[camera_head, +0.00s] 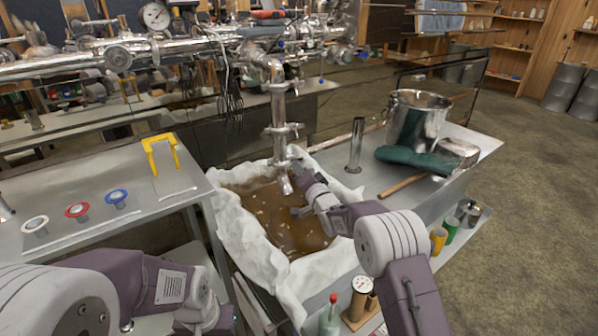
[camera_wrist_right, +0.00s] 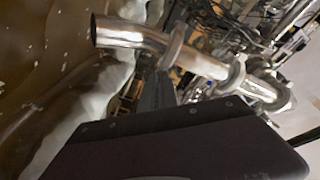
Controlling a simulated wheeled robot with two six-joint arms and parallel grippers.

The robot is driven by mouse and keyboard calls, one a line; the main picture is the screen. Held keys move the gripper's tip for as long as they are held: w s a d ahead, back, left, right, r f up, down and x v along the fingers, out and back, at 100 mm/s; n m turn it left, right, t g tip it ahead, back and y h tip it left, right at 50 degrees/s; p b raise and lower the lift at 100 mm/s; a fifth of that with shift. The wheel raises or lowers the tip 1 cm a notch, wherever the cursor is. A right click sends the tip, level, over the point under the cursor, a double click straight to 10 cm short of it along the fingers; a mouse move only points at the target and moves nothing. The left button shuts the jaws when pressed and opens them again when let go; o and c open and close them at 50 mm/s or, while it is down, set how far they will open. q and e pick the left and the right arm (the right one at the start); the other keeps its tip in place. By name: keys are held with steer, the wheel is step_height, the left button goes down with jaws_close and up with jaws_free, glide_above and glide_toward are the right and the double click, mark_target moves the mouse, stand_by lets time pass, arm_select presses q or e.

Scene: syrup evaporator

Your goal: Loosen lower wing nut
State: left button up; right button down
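The vertical steel drain pipe (camera_head: 278,105) hangs over a cloth-lined pan of brown syrup.
The white cloth rim (camera_head: 245,235) surrounds the syrup below my right gripper. A steel bench (camera_head: 375,195) at the right holds a pot (camera_head: 417,118), green gloves (camera_head: 410,160) and an upright tube (camera_head: 355,145). A yellow handle (camera_head: 160,150) stands on the left table.

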steer(key=shift+f+n+b, duration=0.15)
steer(key=shift+n+b, duration=1)
steer(key=shift+n, duration=2.75)
steer(key=shift+d+n, duration=0.1)
steer(key=shift+n, duration=0.2)
steer(key=c, duration=1.9)
jaws_free()
steer(key=v, duration=0.9)
